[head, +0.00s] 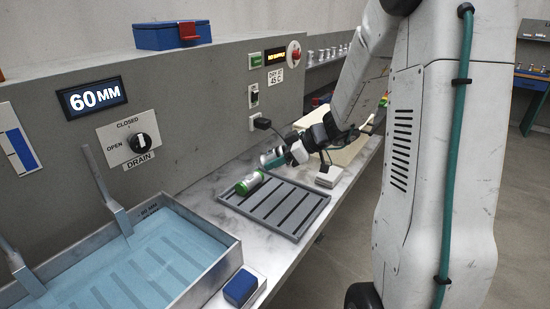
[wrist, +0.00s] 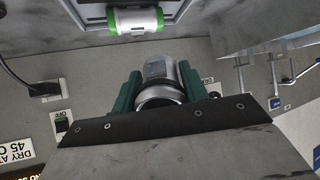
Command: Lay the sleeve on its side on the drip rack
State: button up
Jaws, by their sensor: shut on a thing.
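My gripper (head: 283,154) is shut on a silver metal sleeve (head: 267,159), held in the air near the back left end of the drip rack. In the wrist view the sleeve (wrist: 160,70) sits between the two green fingers (wrist: 158,90), with a dark band near its lower end. The grey slatted drip rack (head: 308,222) lies on the bench. A white cylinder with green ends (head: 250,183) lies on its side at the rack's back left; it also shows in the wrist view (wrist: 134,20), apart from the held sleeve.
A water-filled tank (head: 240,254) stands left of the rack, with a blue block (head: 240,287) at its front. A wall panel with a drain knob (head: 140,142) rises behind. A small pale box (head: 328,176) stands beyond the rack. Most rack slats are bare.

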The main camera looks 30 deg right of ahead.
jog(key=shift+f, duration=4.95)
jog(key=shift+f, duration=0.55)
jog(key=o, duration=1.5)
jog(key=shift+c, duration=0.2)
jog(key=v, duration=0.7)
jog(key=shift+s+d+r, duration=0.15)
jog(key=shift+s+r, duration=0.05)
jog(key=shift+s, duration=0.05)
